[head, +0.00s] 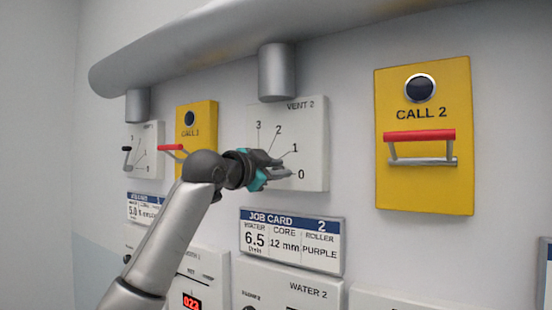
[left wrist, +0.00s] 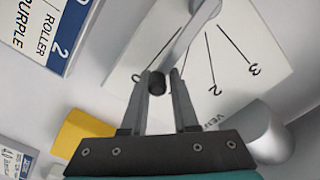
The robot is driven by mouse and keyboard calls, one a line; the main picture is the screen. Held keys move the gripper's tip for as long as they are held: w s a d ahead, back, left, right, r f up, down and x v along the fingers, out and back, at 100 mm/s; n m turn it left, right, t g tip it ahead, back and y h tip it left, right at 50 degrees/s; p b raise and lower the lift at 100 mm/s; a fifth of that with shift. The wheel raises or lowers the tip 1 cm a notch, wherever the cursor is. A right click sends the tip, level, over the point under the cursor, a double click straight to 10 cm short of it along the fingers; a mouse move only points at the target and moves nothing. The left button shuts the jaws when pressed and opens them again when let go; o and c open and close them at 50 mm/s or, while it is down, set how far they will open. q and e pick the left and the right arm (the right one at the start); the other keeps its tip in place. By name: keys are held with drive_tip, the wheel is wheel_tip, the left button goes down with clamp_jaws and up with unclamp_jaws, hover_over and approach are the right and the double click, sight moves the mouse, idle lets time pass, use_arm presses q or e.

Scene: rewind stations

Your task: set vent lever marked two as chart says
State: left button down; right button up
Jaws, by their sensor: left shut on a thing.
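The VENT 2 panel (head: 315,140) is a white plate on the wall with marks 0, 1, 2 and 3. My left gripper (head: 285,172) is at its lower part, near marks 0 and 1, and mostly covers the lever in the head view. In the left wrist view the vent 2 lever (left wrist: 190,38) is a grey bar ending in a dark knob (left wrist: 157,82). My left gripper (left wrist: 160,84) is shut on this knob. The lever points near 0, seemingly between 0 and 1; the 1 is hidden by the fingers. My right gripper is not in view.
JOB CARD 2 (head: 292,241) below reads water 6.5, core 12 mm, roller purple. A yellow CALL 2 panel (head: 455,180) with a red-topped handle is right. Another vent panel (head: 145,150) and yellow call panel (head: 197,115) are left. A grey duct (head: 240,40) runs above.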

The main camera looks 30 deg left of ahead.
use_arm(q)
drive_tip(key=shift+w+d+f+m, duration=0.1)
drive_tip(key=shift+d+f+m, duration=0.05)
drive_tip(key=shift+f+m, duration=0.8)
drive_tip(key=shift+f, duration=0.2)
drive_tip(key=c, duration=0.8)
unclamp_jaws()
drive_tip(key=shift+r, duration=0.15)
drive_tip(key=shift+o, duration=0.2)
drive_tip(key=shift+r, duration=0.1)
drive_tip(key=shift+s, duration=0.35)
drive_tip(key=s+a+b, duration=0.1)
drive_tip(key=s+b, duration=0.3)
drive_tip(key=s, duration=1)
drive_tip(key=shift+s+a+b, duration=0.2)
drive_tip(key=shift+s+b, duration=0.1)
